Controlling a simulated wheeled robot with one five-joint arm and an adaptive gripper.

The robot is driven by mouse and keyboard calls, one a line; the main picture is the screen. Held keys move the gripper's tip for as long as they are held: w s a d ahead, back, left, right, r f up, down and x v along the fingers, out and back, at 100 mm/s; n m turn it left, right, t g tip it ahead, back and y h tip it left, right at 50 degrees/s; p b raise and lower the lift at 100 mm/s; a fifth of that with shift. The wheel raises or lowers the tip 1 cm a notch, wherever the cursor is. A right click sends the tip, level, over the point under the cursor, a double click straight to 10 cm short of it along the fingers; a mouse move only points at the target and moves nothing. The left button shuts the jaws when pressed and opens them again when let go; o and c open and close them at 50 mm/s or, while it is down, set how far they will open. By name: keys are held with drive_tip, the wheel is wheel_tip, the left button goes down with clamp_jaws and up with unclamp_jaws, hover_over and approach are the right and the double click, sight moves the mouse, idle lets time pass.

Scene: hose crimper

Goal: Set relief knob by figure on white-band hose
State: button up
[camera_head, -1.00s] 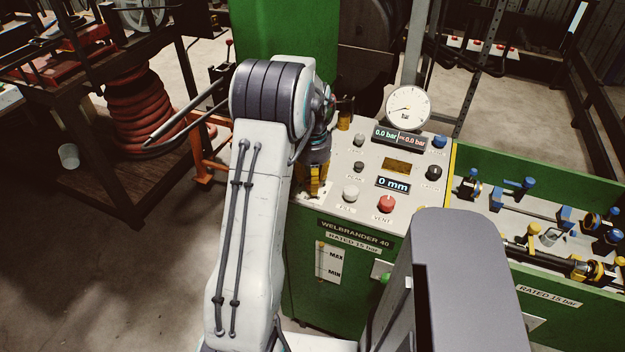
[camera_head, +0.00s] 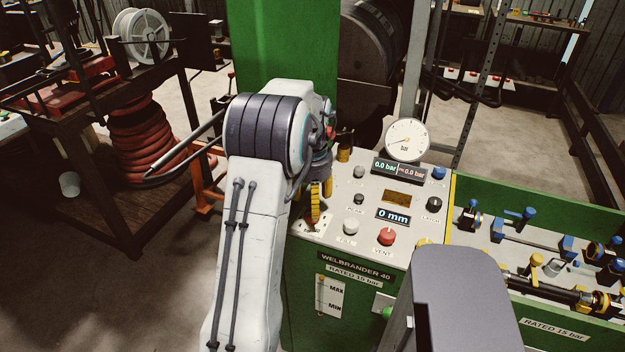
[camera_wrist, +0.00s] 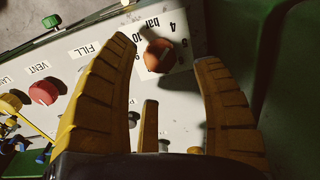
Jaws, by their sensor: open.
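The relief knob (camera_wrist: 159,55) is a round orange-red knob on the pale panel, beside a printed bar scale with figures such as 4 and 10 in the wrist view. My gripper (camera_wrist: 165,52) is open, with yellow fingers on either side of the knob and no clear contact visible. In the head view my gripper (camera_head: 315,198) points down over the panel's near left corner. The hoses lie in the green bench on the right; one black hose (camera_head: 548,290) has yellow fittings. I cannot make out a white band on any hose.
The panel carries a white FILL button (camera_head: 351,227), a red VENT knob (camera_head: 387,235), a round gauge (camera_head: 407,139) and a display (camera_head: 393,215) showing 0 mm. Pressure readouts (camera_head: 398,170) show 0.0 bar. The green bench (camera_head: 540,327) adjoins the panel's right side.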

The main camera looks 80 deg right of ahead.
wheel_tip(320, 180, up, 8)
drive_tip(key=shift+f, duration=0.25)
idle(1.1)
